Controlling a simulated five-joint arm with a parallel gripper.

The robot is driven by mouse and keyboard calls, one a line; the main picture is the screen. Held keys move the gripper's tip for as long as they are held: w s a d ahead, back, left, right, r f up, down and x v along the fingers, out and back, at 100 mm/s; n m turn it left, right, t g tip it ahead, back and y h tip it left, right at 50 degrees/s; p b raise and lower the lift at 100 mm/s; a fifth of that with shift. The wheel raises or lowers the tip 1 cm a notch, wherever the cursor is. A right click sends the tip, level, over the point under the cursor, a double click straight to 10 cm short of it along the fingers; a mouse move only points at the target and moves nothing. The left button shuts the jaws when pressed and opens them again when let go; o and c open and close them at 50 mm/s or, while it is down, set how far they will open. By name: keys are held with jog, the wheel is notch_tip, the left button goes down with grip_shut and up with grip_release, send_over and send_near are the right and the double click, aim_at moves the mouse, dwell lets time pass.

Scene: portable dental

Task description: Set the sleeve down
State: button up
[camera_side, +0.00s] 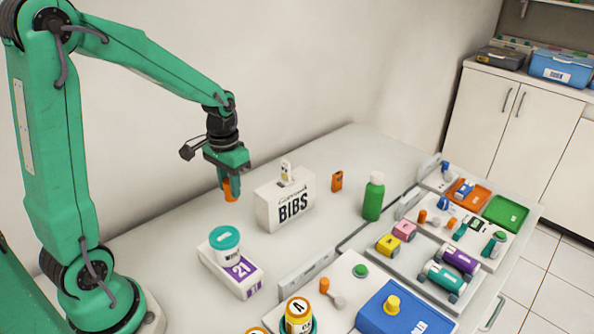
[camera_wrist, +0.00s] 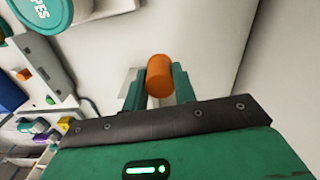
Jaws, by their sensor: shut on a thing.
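The sleeve appears to be the orange cylinder (camera_side: 230,193) between the fingers of my gripper (camera_side: 231,184). My gripper is shut on it and points down, holding it above the bench, left of the white BIBS box (camera_side: 285,200). In the wrist view the orange cylinder (camera_wrist: 159,72) sticks out between the two green fingers. No contact between it and the bench is visible.
A small orange item (camera_side: 337,181) and a green bottle (camera_side: 373,196) stand right of the BIBS box. Trays of parts (camera_side: 385,262) fill the right side. Bare bench lies left.

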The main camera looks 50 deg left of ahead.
jog(key=s+d+r+m, duration=0.1)
jog(key=s+d, duration=0.2)
jog(key=d, duration=2.4)
jog(key=w+a+f, duration=0.4)
jog(key=w+a, duration=0.1)
jog(key=w+a+f, duration=0.3)
jog(key=shift+f, duration=1.95)
